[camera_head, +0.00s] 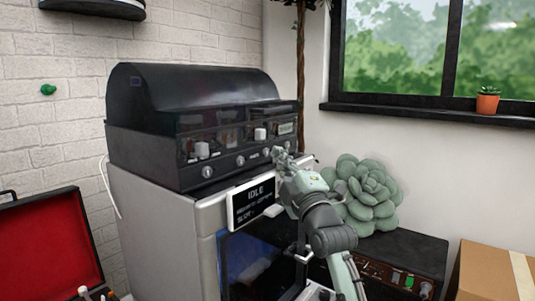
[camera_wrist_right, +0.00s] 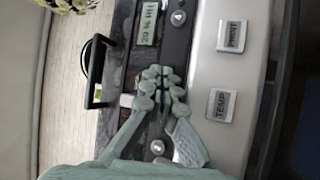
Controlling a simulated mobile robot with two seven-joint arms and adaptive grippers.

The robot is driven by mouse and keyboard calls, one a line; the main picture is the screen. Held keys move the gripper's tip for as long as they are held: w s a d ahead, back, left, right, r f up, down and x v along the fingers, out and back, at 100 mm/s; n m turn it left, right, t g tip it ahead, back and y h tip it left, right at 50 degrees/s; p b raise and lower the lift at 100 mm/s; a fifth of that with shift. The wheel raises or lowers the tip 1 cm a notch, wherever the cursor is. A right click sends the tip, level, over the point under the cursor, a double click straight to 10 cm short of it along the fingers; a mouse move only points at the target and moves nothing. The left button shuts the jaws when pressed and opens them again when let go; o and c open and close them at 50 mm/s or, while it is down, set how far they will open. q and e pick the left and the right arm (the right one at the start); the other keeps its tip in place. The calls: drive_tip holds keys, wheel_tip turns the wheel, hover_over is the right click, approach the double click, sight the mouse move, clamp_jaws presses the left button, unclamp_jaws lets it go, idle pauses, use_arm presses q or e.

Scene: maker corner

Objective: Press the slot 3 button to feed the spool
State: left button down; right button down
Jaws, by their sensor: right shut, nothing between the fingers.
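The black spool feeder (camera_head: 190,120) sits on top of a grey printer cabinet, with a row of round buttons along its lower front edge. The third button from the left (camera_head: 266,153) shows just beside my right gripper (camera_head: 280,155). In the right wrist view my right gripper (camera_wrist_right: 165,75) is shut and empty in front of the button strip, between two visible round buttons, an upper one (camera_wrist_right: 178,18) and a lower one (camera_wrist_right: 157,147). Its fingers hide the strip between them; I cannot tell if they touch it. The status screen (camera_head: 254,201) reads IDLE. My left gripper is not in view.
A green succulent-shaped object (camera_head: 366,193) sits on a dark box (camera_head: 420,255) right of the cabinet. A cardboard box (camera_head: 495,272) stands at the far right. An open red-lined case (camera_head: 48,245) is at left. In the wrist view, a black handle (camera_wrist_right: 97,72) stands out near the strip.

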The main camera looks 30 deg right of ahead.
idle(0.3)
drive_tip(key=shift+w, duration=0.15)
drive_tip(key=shift+w+a, duration=0.15)
drive_tip(key=shift+w, duration=0.15)
drive_tip(key=shift+w+a+f+p, duration=0.1)
drive_tip(key=shift+w+a+p, duration=0.05)
drive_tip(key=shift+w+p, duration=0.15)
idle(0.7)
drive_tip(key=shift+s, duration=0.1)
drive_tip(key=shift+s+f, duration=0.3)
drive_tip(key=shift+s, duration=0.1)
